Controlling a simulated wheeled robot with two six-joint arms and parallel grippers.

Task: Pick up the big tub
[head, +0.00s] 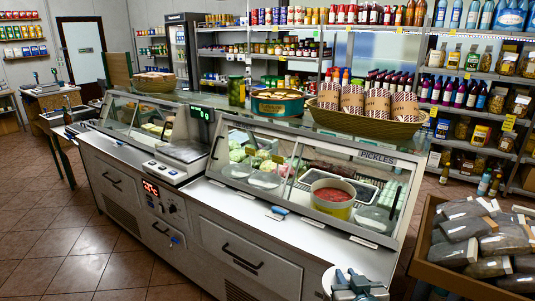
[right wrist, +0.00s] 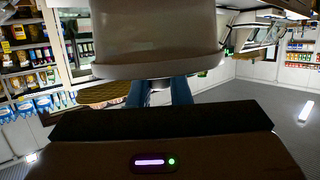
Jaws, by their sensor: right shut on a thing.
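A big pale tub (right wrist: 155,45) with a wide rounded edge fills the upper middle of the right wrist view, close to the camera. My right gripper (right wrist: 166,92) has its blue fingers at the tub's lower edge and is shut on it; the fingertips are partly hidden by it. In the head view my right gripper (head: 358,284) is at the bottom edge, in front of the counter, with a pale rounded piece of the tub (head: 328,281) beside it, mostly cut off by the frame. My left gripper is not in view.
The glass-fronted counter (head: 250,212) runs across the head view; an open tub of red food (head: 333,197) shows at its pickles section. A basket of paper cones (head: 368,119) stands on top. A crate of dark packets (head: 430,264) is at right. Tiled floor (head: 60,245) is clear at left.

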